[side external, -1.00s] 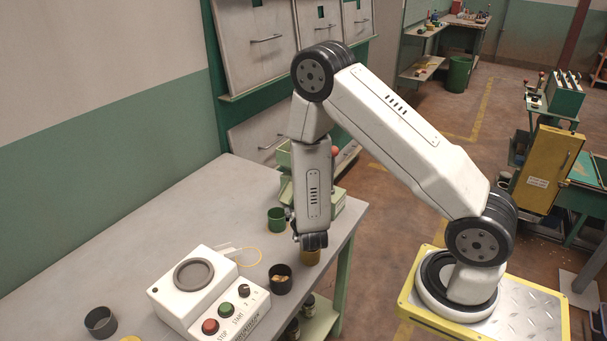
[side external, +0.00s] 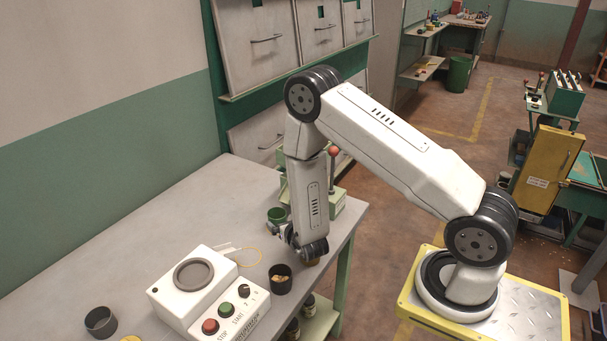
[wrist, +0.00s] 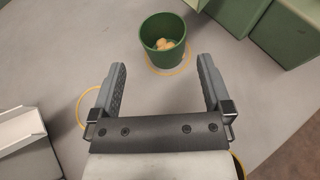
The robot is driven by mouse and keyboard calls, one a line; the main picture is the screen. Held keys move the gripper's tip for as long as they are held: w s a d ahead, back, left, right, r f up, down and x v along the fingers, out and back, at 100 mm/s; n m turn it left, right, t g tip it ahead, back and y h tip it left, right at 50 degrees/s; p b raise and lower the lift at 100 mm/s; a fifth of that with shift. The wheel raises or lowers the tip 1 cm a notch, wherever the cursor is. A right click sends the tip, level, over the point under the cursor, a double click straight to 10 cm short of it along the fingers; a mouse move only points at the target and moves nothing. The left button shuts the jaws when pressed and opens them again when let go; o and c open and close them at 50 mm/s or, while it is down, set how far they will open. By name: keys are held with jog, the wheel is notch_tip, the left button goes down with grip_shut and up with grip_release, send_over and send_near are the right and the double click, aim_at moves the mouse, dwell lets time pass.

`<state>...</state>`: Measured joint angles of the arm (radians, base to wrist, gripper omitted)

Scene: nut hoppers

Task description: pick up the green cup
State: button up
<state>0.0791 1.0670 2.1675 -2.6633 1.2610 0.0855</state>
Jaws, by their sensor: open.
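The green cup (wrist: 163,34) stands upright on the grey table, with some tan nuts inside, in the wrist view. A yellow ring marking shows around its base. In the side external view the green cup (side external: 277,217) is just left of the lower arm. My gripper (wrist: 160,78) is open and empty, its two fingers apart. The cup lies ahead of the fingertips, roughly centred between them and not between the fingers. In the side external view my gripper (side external: 291,237) is low over the table beside the cup, and its fingers are partly hidden.
A white control box (side external: 208,293) with red and green buttons stands at the front. A dark cup with nuts (side external: 280,279) is to its right, and an empty dark cup (side external: 101,322) to its left.

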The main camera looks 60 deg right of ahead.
aim_at(273, 209)
jog(key=shift+x, duration=2.85)
jog(key=shift+d, duration=0.1)
jog(key=shift+s, duration=0.1)
jog(key=c, duration=1.3)
jog(key=shift+r, duration=0.2)
jog(key=shift+r, duration=0.5)
jog(key=a, duration=0.4)
jog(key=shift+f, duration=0.1)
notch_tip(273, 209, up, 14)
jog(key=shift+f, duration=0.1)
